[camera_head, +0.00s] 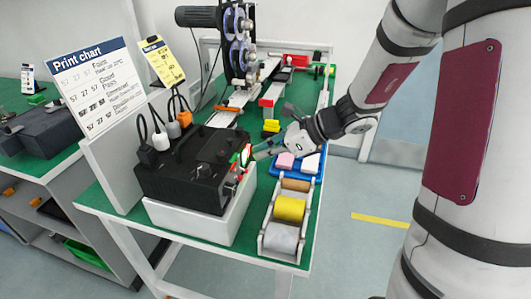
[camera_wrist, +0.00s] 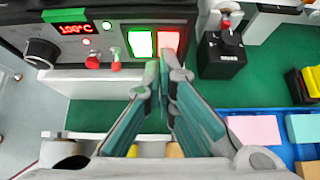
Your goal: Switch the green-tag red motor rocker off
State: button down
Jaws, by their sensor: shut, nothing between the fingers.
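The black machine box (camera_head: 190,172) stands on a white block on the near table. In the wrist view its front panel shows a lit display (camera_wrist: 76,28) reading about 100°C, with a green tag (camera_wrist: 64,15) above it. Right of that are a bright white rocker with a green surround (camera_wrist: 140,44) and a red rocker (camera_wrist: 169,42) that looks lit pink. My gripper (camera_wrist: 165,68) is shut and empty, its tips just below the two rockers, close to the red one. I cannot tell whether they touch. In the head view my gripper (camera_head: 254,157) is at the panel, partly hiding the rockers.
A blue tray (camera_wrist: 262,122) and a roller stand (camera_head: 284,238) are nearby.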

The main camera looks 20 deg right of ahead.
jog(key=shift+w+a+r+g+h+p, duration=0.2)
jog(key=shift+a+g+h+p, duration=0.15)
jog(key=shift+p, duration=0.85)
jog(key=shift+r, duration=0.1)
jog(key=shift+r+p, duration=0.7)
jog(key=shift+p, duration=0.05)
jog(key=shift+d, duration=0.15)
